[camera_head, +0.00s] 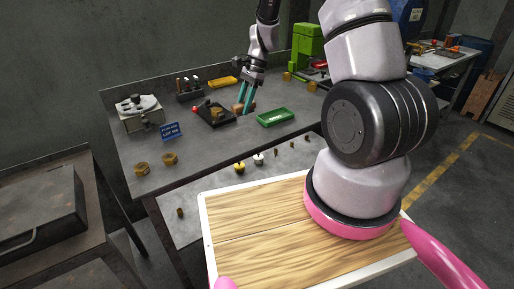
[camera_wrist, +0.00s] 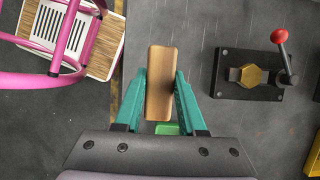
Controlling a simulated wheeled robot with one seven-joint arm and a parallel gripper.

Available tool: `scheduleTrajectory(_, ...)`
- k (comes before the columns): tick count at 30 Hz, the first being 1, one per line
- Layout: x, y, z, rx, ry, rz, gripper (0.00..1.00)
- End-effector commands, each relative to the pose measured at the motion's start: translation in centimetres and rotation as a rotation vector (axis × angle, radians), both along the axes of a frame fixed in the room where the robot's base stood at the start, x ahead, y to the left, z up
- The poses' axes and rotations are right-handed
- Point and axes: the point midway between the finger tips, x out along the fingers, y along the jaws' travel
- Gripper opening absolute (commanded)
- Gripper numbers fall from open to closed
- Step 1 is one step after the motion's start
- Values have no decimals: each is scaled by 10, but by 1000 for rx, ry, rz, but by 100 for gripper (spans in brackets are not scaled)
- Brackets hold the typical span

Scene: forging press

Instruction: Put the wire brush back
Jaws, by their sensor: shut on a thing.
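The wire brush, seen from above as a plain wooden block (camera_wrist: 159,75), is between the teal fingers of my gripper (camera_wrist: 160,100) in the wrist view. The fingers press on its two long sides, and its bristles are hidden. In the head view my gripper (camera_head: 246,98) is over the middle of the grey workbench, with the brush (camera_head: 237,107) showing as a small brown piece at the fingertips. I cannot tell whether the brush touches the bench.
A black clamp fixture with a red-knobbed lever (camera_head: 214,115) and a brass nut stands left of my gripper. A green tray (camera_head: 275,118) lies to its right.

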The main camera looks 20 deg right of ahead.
Motion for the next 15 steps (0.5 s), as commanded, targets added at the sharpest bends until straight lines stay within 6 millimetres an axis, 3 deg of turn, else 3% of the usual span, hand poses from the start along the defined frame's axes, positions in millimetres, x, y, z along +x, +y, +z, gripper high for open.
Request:
scheduleTrajectory(9,1,0,-51,0,4,-6,0)
scheduleTrajectory(15,1,0,-67,1,2,-6,0)
